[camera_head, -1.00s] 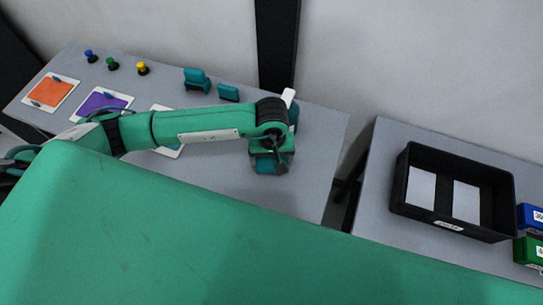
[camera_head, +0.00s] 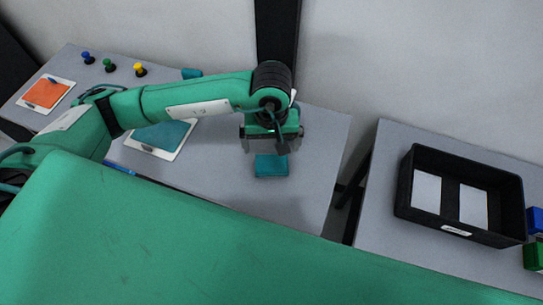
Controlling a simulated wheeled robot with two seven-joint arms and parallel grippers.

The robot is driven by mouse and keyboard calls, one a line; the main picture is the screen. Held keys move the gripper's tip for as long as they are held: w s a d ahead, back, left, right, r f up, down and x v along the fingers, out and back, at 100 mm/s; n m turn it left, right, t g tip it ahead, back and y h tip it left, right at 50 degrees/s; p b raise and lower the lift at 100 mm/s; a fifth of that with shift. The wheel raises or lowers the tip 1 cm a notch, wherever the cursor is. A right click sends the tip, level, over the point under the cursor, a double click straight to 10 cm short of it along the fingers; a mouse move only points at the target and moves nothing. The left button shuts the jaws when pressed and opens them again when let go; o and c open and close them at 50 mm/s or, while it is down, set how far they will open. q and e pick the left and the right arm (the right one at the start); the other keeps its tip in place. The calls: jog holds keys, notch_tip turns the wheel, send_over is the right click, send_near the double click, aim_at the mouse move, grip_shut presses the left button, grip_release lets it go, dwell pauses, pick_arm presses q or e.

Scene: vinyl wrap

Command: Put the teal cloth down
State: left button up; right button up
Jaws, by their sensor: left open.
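The teal cloth (camera_head: 271,166) is a small flat-faced teal piece on the grey table, near its right part. My left gripper (camera_head: 264,149) is just above and behind it, pointing down, with its jaws open. The gripper hides the cloth's far edge, and I cannot tell whether they touch. My right gripper is out of view.
A white board with a teal sheet (camera_head: 163,136) lies partly under my left arm. A white board with an orange sheet (camera_head: 45,93) and blue, green and yellow knobs (camera_head: 139,70) are at the left. A black bin (camera_head: 409,183) stands on the right table.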

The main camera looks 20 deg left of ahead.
pick_arm(q)
notch_tip(320, 180, up, 4)
jog(key=shift+f+b, duration=0.2)
jog(key=shift+b, duration=0.2)
jog(key=shift+s, duration=0.1)
